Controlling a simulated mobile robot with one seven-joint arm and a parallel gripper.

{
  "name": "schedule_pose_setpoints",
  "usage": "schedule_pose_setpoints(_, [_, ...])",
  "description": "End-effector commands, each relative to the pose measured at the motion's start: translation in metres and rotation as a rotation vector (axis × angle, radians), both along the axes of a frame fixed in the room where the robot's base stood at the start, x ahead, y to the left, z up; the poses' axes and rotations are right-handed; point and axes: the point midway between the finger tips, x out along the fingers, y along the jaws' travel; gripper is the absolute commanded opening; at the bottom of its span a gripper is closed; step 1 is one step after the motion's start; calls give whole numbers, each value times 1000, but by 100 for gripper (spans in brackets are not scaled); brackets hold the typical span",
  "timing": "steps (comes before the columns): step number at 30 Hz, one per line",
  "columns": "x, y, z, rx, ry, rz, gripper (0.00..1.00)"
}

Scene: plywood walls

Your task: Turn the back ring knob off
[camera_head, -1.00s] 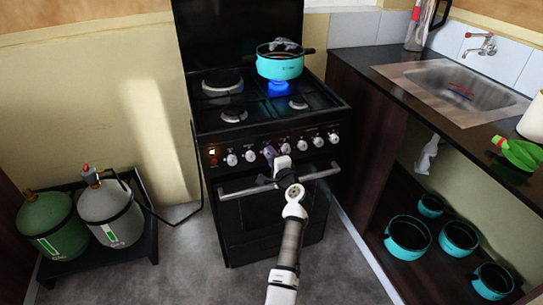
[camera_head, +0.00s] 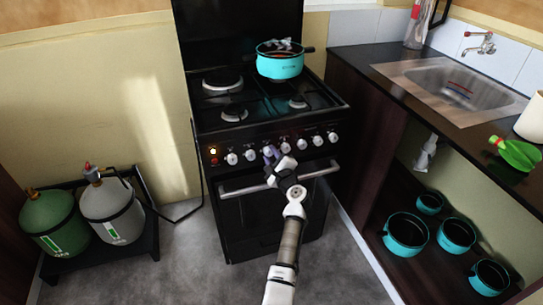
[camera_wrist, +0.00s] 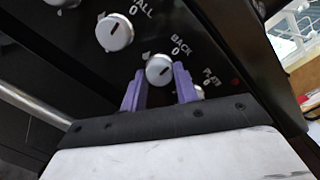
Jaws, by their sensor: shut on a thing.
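The stove (camera_head: 265,190) has a row of white knobs on its front panel. In the wrist view, the knob labelled BACK (camera_wrist: 159,69) sits between the purple fingers of my gripper (camera_wrist: 158,78), which is shut on it. The knob's dark mark points up toward the printed 0. In the head view, my gripper (camera_head: 271,154) is at the knob row, left of the middle, and hides part of it. A turquoise pot (camera_head: 280,66) stands on the back right burner, with no blue flame showing beneath it.
The oven handle bar (camera_head: 240,190) runs just below the knobs, close to my gripper. A neighbouring knob (camera_wrist: 115,33) is near the fingers. Two gas cylinders (camera_head: 112,210) stand at left. The sink counter (camera_head: 400,75) is at right, with turquoise pots below.

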Motion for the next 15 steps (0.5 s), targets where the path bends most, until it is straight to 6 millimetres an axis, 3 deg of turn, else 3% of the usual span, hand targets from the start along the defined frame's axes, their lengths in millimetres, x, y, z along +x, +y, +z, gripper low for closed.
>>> schedule_pose_setpoints(11, [0, -1, -1, 6, 3, -1, 7])
schedule_pose_setpoints(12, [0, -1, -1, 6, 3, -1, 32])
schedule_pose_setpoints(15, [0, 0, -1, 5, 3, -1, 45])
